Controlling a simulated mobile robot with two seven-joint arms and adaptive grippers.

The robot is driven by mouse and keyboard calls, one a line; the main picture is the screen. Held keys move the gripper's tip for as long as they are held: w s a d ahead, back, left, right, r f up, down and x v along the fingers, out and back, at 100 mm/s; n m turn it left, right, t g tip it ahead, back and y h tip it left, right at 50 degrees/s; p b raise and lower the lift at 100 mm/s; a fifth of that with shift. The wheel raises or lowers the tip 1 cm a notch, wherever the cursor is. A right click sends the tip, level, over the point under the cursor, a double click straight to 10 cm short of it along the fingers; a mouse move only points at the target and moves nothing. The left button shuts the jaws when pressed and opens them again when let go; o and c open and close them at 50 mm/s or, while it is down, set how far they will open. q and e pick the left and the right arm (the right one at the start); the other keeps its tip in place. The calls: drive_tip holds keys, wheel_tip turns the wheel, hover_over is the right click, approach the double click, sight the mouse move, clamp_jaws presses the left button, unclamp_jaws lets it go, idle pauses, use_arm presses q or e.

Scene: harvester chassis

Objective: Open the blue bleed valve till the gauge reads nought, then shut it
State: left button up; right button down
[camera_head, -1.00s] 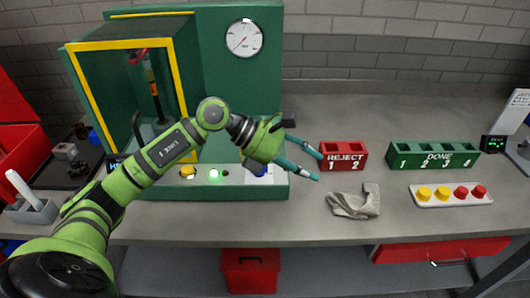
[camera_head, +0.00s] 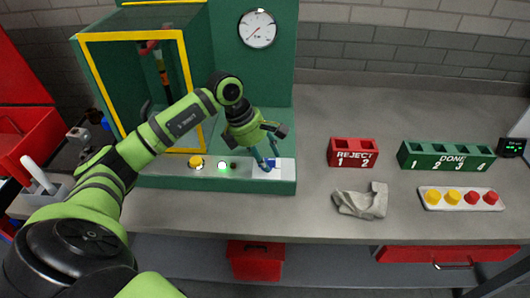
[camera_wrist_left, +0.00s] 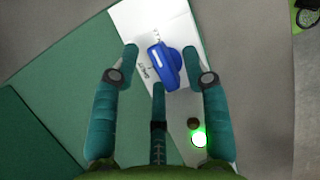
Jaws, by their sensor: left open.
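The blue bleed valve (camera_wrist_left: 168,66) sits on a white plate (camera_wrist_left: 150,22) in the left wrist view, with its handle slanting. In the head view the fingers largely hide it at the right end of the green panel ledge. My left gripper (camera_head: 271,163) points down over it. It is open, and its teal fingertips stand around the valve, seemingly without gripping it. The round white gauge (camera_head: 257,29) is on the green back panel. My right gripper is out of view.
A yellow button (camera_head: 196,161) and a lit green lamp (camera_head: 223,167) are left of the valve. A grey cloth (camera_head: 361,200), red reject box (camera_head: 353,152), green done box (camera_head: 446,156) and tray of coloured knobs (camera_head: 461,199) are to the right. Bench between is clear.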

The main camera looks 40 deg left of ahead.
use_arm(q)
drive_tip(key=shift+f, duration=0.1)
clamp_jaws()
